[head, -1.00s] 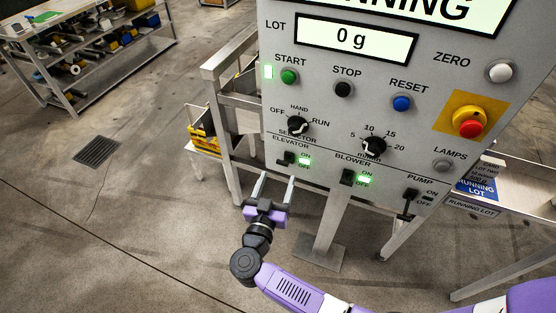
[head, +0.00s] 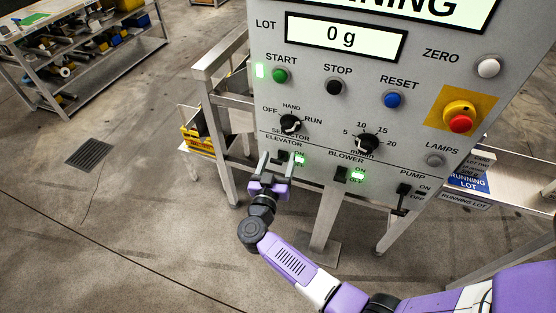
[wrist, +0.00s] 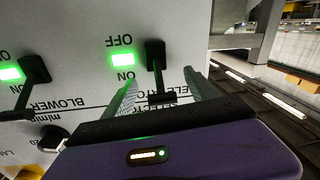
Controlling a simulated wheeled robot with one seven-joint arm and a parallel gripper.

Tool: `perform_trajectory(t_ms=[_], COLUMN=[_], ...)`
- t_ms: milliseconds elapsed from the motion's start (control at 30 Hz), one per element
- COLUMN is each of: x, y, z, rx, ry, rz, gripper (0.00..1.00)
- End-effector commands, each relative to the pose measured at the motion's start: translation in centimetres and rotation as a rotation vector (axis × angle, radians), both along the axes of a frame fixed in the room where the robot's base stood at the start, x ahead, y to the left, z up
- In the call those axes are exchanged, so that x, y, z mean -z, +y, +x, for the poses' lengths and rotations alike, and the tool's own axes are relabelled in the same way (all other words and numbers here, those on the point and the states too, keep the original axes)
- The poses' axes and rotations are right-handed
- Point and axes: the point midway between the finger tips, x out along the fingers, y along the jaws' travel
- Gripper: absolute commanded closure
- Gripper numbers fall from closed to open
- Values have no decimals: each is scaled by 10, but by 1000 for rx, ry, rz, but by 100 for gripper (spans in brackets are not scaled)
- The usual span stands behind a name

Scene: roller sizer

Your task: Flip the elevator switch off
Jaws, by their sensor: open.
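The elevator switch (head: 283,156) is a small black lever low on the grey panel, partly hidden by my gripper in the head view. In the wrist view, which is upside down, the elevator switch (wrist: 155,56) has its lever toward the ON side. A green light (wrist: 122,60) glows beside its ON label. My gripper (head: 277,157) is open just in front of the panel, at the elevator switch. In the wrist view, the lever's crossbar end shows between the two fingers of my gripper (wrist: 160,92); I cannot tell if they touch it.
The blower switch (head: 341,174), with its own green light, is just right of the elevator switch. The pump switch (head: 403,190) is farther right. The selector knob (head: 291,123) sits just above. A red emergency button (head: 460,122) is at the right. Open floor lies left.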

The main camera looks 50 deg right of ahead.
Motion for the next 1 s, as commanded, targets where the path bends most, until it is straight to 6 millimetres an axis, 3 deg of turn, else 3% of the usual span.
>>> perform_trajectory(t_ms=[100, 433, 1000], x=[0, 0, 10], y=[0, 0, 2], z=[0, 0, -1], rx=[0, 1, 2], ry=[0, 0, -27], rz=[0, 0, -81], gripper=[33, 98, 100])
